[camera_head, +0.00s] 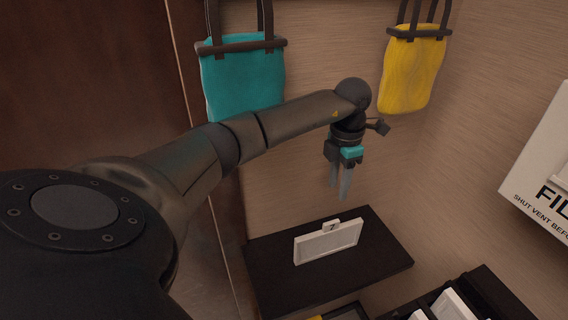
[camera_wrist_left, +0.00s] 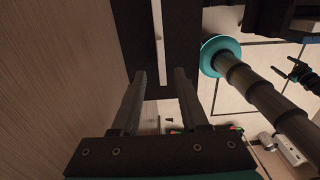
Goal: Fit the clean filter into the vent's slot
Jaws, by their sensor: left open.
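In the left wrist view a thin white strip (camera_wrist_left: 158,38), which looks like the filter's edge, lies beyond the fingertips. My left gripper (camera_head: 343,194) points down above the filter, open and empty, apart from it. Its two fingers also show in the left wrist view (camera_wrist_left: 161,75). A white panel (camera_head: 544,165) at the right edge is partly cut off and reads "FIL" and "SHUT VENT BEFO". I see no slot.
A teal bag (camera_head: 243,82) and a yellow bag (camera_head: 412,75) hang on the wall behind my left arm. Dark trays (camera_head: 487,292) with white pieces sit low at right. The shelf is bare around the filter.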

